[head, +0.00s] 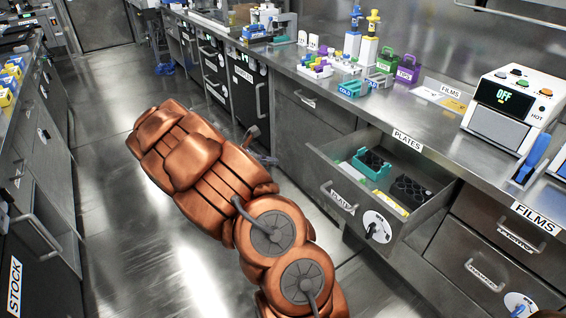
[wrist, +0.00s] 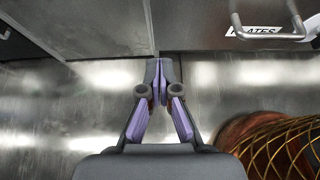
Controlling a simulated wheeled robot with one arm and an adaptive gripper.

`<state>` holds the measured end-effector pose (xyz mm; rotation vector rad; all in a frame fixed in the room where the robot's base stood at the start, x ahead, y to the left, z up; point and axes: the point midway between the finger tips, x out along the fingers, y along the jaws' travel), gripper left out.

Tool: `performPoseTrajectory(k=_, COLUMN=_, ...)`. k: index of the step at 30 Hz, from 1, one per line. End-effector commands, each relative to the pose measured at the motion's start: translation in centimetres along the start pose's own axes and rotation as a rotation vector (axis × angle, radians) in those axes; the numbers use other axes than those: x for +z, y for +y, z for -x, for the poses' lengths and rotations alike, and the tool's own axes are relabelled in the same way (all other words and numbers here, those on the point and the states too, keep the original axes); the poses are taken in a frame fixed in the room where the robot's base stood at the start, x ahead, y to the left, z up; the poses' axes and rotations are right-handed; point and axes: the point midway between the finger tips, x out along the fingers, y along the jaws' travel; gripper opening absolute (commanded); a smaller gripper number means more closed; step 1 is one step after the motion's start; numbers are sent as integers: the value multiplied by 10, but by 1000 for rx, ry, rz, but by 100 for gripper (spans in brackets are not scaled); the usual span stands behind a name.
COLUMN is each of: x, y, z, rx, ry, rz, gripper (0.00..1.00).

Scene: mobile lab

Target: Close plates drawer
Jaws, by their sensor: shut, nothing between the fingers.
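The plates drawer (head: 322,170) is pulled out from under the right counter in the head view. It has a PLATES label (head: 343,202) and a bar handle on its front. Inside it lie a teal rack (head: 371,164) and a black well plate (head: 410,191). In the wrist view, the drawer's handle (wrist: 268,33) and label show at the upper right. My gripper (wrist: 161,72) is shut and empty, with its fingertips to the left of and apart from that handle. In the head view my copper arm hides most of the gripper.
The FILMS drawers (head: 500,240) to the right are shut. The counter (head: 400,120) carries coloured racks, bottles and a white device (head: 512,110) reading OFF. A STOCK cabinet (head: 40,250) stands at left. The floor (head: 125,200) between the rows is clear.

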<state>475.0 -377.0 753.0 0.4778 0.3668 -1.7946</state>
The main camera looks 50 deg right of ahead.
Motion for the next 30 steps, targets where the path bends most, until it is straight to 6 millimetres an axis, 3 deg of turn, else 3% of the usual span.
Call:
performPoseTrajectory(k=18, x=0, y=0, z=-95, rx=-1, ry=1, rz=-3, gripper=0)
performPoseTrajectory(k=30, x=19, y=0, z=-123, rx=1, ry=2, rz=-3, gripper=0)
